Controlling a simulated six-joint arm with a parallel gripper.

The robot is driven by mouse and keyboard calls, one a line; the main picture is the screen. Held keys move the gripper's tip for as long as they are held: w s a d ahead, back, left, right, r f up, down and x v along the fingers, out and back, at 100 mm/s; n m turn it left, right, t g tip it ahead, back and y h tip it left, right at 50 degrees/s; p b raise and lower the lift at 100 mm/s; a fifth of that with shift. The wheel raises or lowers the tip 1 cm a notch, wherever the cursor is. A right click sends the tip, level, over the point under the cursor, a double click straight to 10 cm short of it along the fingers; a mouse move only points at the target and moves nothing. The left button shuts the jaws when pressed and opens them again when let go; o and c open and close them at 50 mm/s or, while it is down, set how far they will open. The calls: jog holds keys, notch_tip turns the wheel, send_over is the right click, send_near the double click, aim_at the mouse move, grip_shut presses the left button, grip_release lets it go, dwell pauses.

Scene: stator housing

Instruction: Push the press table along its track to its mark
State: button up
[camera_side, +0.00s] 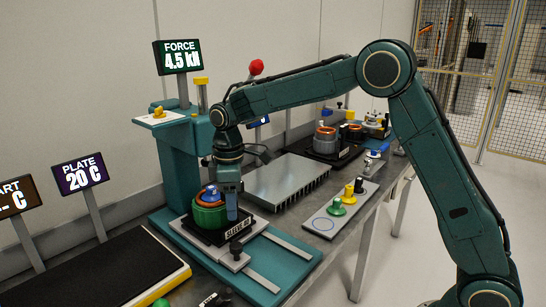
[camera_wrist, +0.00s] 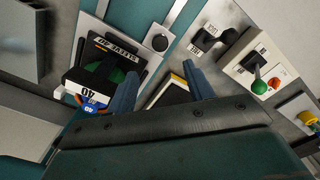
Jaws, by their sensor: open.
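The press table (camera_side: 222,256) is a light grey plate with a dark round knob (camera_side: 236,250) at its front. It sits on the teal press base with two pale rails (camera_side: 262,277) running towards the front right. On it stands a black block labelled SLEEVE 40 (camera_side: 238,233), carrying a green part (camera_side: 208,216) with orange and blue pieces on top. My gripper (camera_side: 231,214) points down beside the green part. In the wrist view my gripper (camera_wrist: 160,70) has its two blue fingers apart with nothing between them; the knob (camera_wrist: 160,42) shows beyond them. I cannot make out the mark.
The press column (camera_side: 178,165) rises behind the table, with a FORCE 4.5 kN display (camera_side: 178,56). A finned metal plate (camera_side: 285,180) and a panel with coloured knobs (camera_side: 341,208) are right. Bare rails lie in front of the table.

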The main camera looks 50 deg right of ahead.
aim_at(236, 245)
notch_tip(236, 245, down, 12)
jog(key=shift+f, duration=0.1)
dwell(0.5)
grip_shut()
